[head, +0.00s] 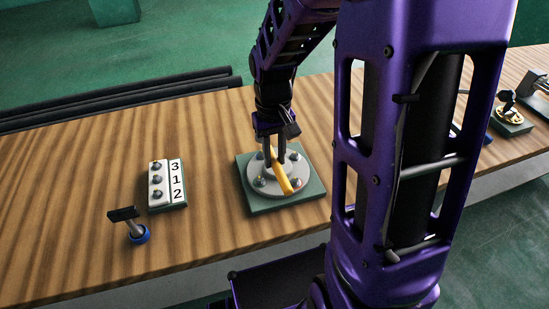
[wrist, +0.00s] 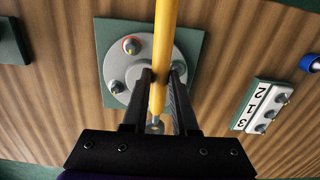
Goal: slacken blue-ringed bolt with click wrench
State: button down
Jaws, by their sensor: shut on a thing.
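My gripper (head: 274,158) is shut on the yellow handle of the click wrench (head: 281,176), above a grey round flange (head: 277,190). In the wrist view the wrench (wrist: 163,40) runs between the two fingers of my gripper (wrist: 160,76). The flange (wrist: 165,52) carries several bolts. One bolt (wrist: 131,46) has an orange-red ring; another bolt (wrist: 117,87) looks plain grey. I cannot make out a blue-ringed bolt on it; the wrench and fingers hide part of the flange. Whether the wrench sits on a bolt is unclear.
The flange sits on a green plate (head: 252,204) on the wooden table (head: 90,185). Left of it are a number block (head: 177,182) reading 3, 1, 2 and a black-handled tool in a blue ring (head: 139,234). A brass part (head: 510,113) stands at far right.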

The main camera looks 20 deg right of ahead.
jog(key=shift+r, duration=0.65)
jog(key=shift+a+f, duration=0.15)
jog(key=shift+a, duration=0.05)
jog(key=shift+a+m+b, duration=0.35)
jog(key=shift+a+m, duration=0.05)
jog(key=shift+m, duration=0.3)
jog(key=shift+f+b, duration=1.85)
jog(key=shift+f, duration=0.85)
jog(key=shift+f+b, duration=0.4)
jog(key=shift+f, duration=0.3)
